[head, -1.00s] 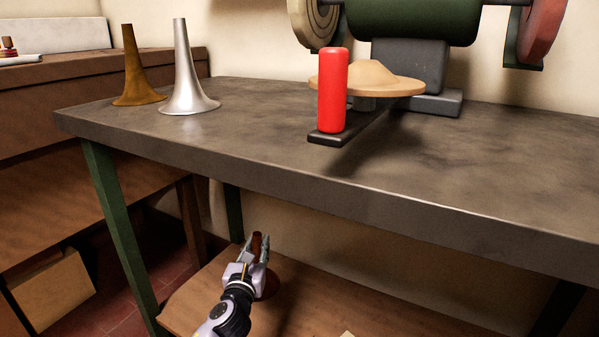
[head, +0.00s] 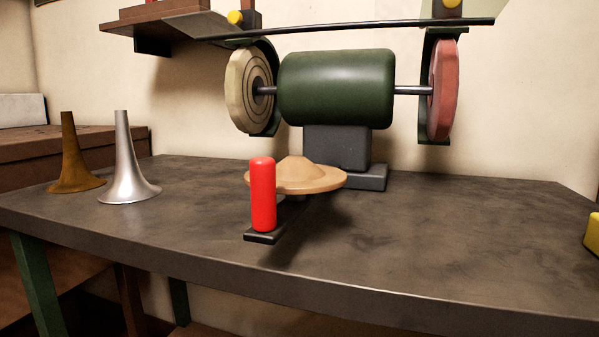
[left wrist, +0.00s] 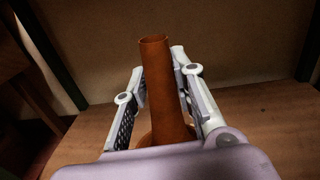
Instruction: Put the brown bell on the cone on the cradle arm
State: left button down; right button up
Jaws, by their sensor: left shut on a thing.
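In the left wrist view a reddish-brown bell (left wrist: 168,105) stands with its narrow open end up, between the fingers of my left gripper (left wrist: 158,62), which is shut on it. Its flared lower part is mostly hidden behind the gripper. A wooden shelf board (left wrist: 85,135) lies below it. In the head view the tan cone (head: 296,172), with a wide round brim, sits bare on the dark cradle arm (head: 262,237) over the bench. A red upright cylinder (head: 263,195) stands at the arm's near end. Neither gripper shows in the head view now.
A darker brass-brown bell (head: 76,160) and a silver bell (head: 124,165) stand on the bench (head: 430,235) at left. A green grinder (head: 337,88) with two wheels is behind the cone. The bench's right side is mostly clear.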

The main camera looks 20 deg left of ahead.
aim_at(295, 173)
jog(key=k+l+z, duration=0.2)
jog(key=k, duration=0.15)
jog(key=k+l+z, duration=0.2)
jog(key=k, duration=0.2)
jog(key=k+l+z, duration=0.15)
jog(key=k, duration=0.2)
